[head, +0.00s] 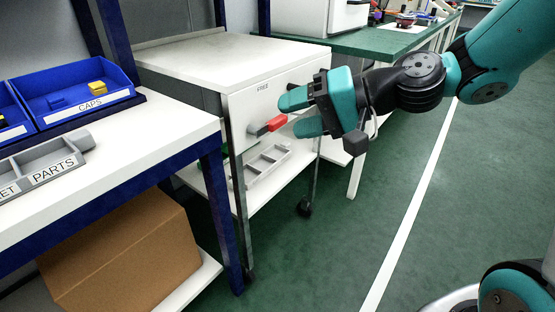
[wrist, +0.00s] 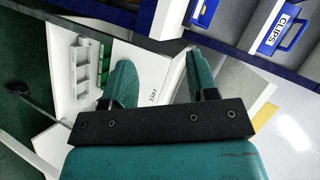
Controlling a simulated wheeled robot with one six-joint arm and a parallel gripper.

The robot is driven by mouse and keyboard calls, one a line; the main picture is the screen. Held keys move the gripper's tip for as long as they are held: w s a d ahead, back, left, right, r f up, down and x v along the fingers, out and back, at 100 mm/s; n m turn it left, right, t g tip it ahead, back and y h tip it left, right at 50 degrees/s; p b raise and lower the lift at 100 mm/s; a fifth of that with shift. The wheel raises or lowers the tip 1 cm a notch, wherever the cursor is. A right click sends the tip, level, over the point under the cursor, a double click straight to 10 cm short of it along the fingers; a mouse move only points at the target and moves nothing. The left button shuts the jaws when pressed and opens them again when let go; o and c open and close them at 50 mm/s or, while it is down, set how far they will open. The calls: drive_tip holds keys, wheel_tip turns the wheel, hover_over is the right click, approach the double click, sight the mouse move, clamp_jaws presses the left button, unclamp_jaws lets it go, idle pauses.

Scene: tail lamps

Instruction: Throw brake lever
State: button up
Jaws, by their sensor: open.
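The brake lever (head: 273,124), with a red grip and a dark base, sticks out of the white end panel (head: 240,110) of a wheeled cart. A printed label (head: 263,87) above it seems to read FREE. My gripper (head: 289,115) is open and empty, its two teal fingers pointing at the panel. In the head view the red grip shows at the gap between the fingertips; I cannot tell whether it lies between them in depth. In the wrist view my gripper (wrist: 163,68) faces the panel with the label (wrist: 153,97) between its fingers, and the lever is not visible.
A grey tray (head: 262,165) lies on the cart's lower shelf. A cardboard box (head: 125,250) sits below. Green floor at the right is clear.

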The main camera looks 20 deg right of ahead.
drive_tip(key=w+d+f+m+t+b, duration=0.35)
drive_tip(key=d+f+b, duration=0.2)
drive_tip(key=f, duration=0.25)
drive_tip(key=m+t+h+b, duration=0.1)
drive_tip(key=m+t+b, duration=0.4)
drive_tip(key=b, duration=0.2)
approach(281, 124)
drive_tip(key=p+x, duration=0.8)
drive_tip(key=x, duration=0.3)
drive_tip(key=shift+w+a, duration=0.1)
drive_tip(key=shift+w, duration=0.1)
clamp_jaws()
